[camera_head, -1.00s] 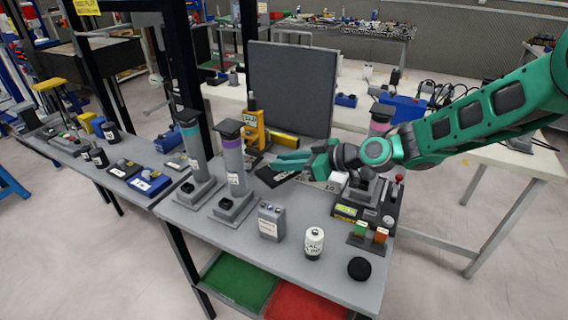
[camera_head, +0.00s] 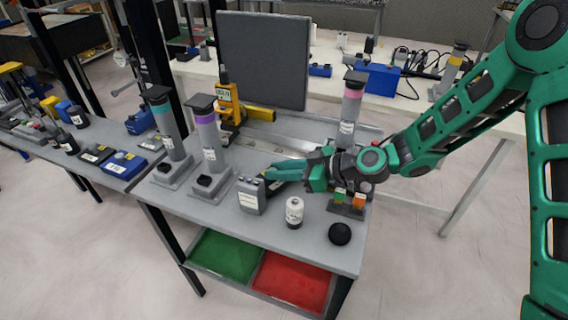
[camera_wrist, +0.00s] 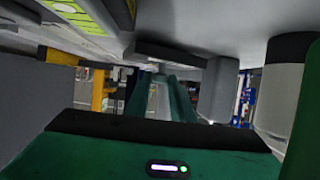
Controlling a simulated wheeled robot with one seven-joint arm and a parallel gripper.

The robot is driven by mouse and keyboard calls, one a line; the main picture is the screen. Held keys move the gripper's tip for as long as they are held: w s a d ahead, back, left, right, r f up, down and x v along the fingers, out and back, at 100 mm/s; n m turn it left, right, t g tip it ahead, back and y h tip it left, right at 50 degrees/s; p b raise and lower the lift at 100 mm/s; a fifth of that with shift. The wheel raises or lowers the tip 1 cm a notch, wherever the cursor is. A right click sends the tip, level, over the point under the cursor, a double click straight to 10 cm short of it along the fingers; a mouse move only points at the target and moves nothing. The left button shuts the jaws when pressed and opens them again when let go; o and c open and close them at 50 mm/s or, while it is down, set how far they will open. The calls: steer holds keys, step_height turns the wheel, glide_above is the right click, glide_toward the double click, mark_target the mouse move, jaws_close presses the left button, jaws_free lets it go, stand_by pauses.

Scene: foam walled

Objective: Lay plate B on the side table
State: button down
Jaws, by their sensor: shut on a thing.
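My gripper (camera_head: 272,172) has green fingers and reaches in from the right, low over the grey workbench (camera_head: 225,222). It is shut on a dark flat thing (camera_head: 276,184), which I take to be plate B; its mark is not readable and my fingers hide much of it. The fingertips are just behind and right of a grey box (camera_head: 251,196); I cannot tell whether they touch. In the wrist view the fingers (camera_wrist: 160,95) show with a thin pale strip between them. No table is marked as the side table; a bench (camera_head: 75,158) stands at the left.
A white bottle (camera_head: 294,213) and a black round thing (camera_head: 340,234) stand in front of my gripper. A purple-banded column (camera_head: 209,140) is to its left. Coloured blocks (camera_head: 347,201) are at the right. A dark upright board (camera_head: 262,60) stands behind.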

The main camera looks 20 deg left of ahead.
steer(key=shift+f, duration=0.3)
steer(key=shift+f, duration=0.1)
steer(key=c, duration=1.5)
jaws_free()
steer(key=shift+f, duration=0.1)
steer(key=shift+c, duration=0.2)
steer(key=v, duration=1.2)
